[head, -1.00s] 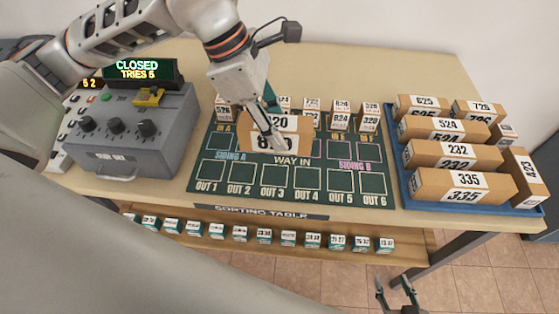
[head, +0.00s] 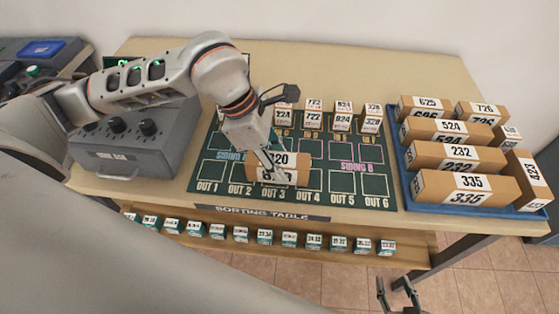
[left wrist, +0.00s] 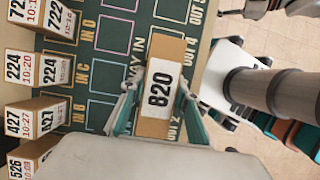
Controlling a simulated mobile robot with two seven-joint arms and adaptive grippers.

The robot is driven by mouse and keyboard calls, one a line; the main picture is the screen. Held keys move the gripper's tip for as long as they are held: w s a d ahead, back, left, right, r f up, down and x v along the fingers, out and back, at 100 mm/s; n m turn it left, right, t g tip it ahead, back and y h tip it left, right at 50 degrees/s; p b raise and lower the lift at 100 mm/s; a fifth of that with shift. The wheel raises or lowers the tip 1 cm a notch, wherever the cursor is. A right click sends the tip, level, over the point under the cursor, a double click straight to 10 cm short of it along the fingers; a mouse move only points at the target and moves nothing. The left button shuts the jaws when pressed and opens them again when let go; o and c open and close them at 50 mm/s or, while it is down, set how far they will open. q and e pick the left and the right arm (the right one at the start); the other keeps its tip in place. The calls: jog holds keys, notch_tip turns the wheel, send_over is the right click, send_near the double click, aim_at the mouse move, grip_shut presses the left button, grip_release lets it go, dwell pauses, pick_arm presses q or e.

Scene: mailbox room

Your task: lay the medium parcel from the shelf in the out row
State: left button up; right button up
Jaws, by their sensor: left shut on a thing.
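A brown parcel with a white label 820 (head: 290,160) is over the front of the green sorting board (head: 210,178), at the top of the OUT 3 square and beside OUT 2 and OUT 4. My left gripper (head: 272,168) is shut on it from above. In the left wrist view the parcel (left wrist: 160,95) lies between the two teal-tipped fingers, label up. I cannot tell whether its underside touches the board. My right gripper (head: 398,292) hangs empty at the bottom edge, fingers apart, in front of the table.
A blue tray (head: 404,185) at the right holds several larger parcels. Small labelled boxes (head: 343,115) stand in rows at the back of the board. A grey control box (head: 135,140) is at the left. A lower shelf (head: 330,252) holds several small boxes. OUT 5 and OUT 6 are clear.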

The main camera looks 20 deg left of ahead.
pick_arm(q)
jog(key=o, duration=1.3)
jog(key=shift+f, duration=0.15)
jog(key=v, duration=1.2)
jog(key=shift+a, duration=0.1)
jog(key=shift+s, duration=0.15)
